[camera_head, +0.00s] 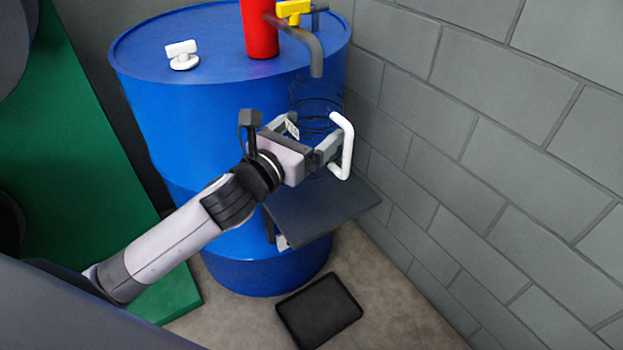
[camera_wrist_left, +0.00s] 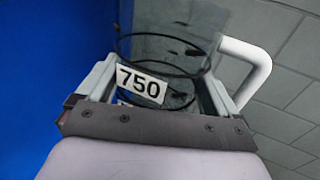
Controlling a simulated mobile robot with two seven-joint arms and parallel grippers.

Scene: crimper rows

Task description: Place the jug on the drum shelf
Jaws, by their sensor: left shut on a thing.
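The jug (camera_head: 316,108) is clear, with thin black rings and a white handle on its right side. In the left wrist view the jug (camera_wrist_left: 168,62) shows a white label reading 750. My left gripper (camera_head: 311,136) is shut on the jug's body, one finger on each side, with the handle to the right of the fingers. The drum shelf (camera_head: 318,212) is a flat dark grey plate on the front of the blue drum (camera_head: 175,110). The jug appears above the shelf; its base is hidden behind the gripper. My right gripper is not in view.
A red cylinder (camera_head: 260,30) with a grey spout (camera_head: 312,50) and yellow handle (camera_head: 293,11) stands on the drum top. A white knob (camera_head: 182,55) is also there. A grey block wall (camera_head: 510,130) is close on the right. A black tray (camera_head: 320,310) lies on the floor.

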